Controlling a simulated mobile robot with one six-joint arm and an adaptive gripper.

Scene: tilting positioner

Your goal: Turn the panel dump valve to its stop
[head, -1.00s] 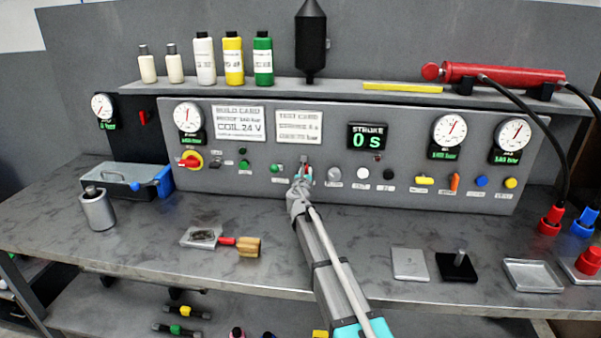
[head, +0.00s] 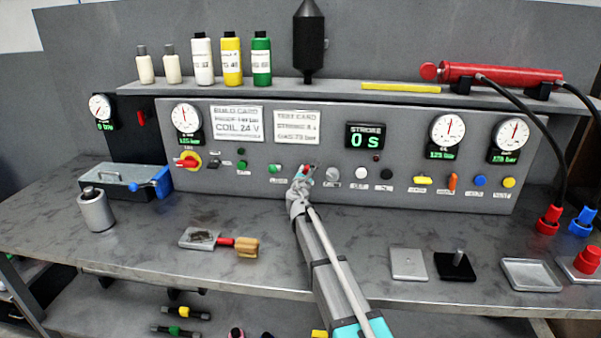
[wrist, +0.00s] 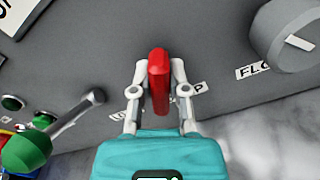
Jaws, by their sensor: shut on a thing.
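The dump valve's red lever handle (wrist: 159,80) stands out from the grey panel in the wrist view, upright in that picture. A label behind it is partly hidden; its last letter reads P. My gripper (wrist: 157,90) is shut on the red handle, one pale finger on each side. In the head view my gripper (head: 304,174) is at the lower middle of the panel (head: 340,190), where a bit of red shows at its tip. The valve's base is hidden by the handle and fingers.
A round grey knob (wrist: 288,35) is to the right of the handle. A small metal toggle lever (wrist: 80,112) and a green knob (wrist: 27,150) are to the left.

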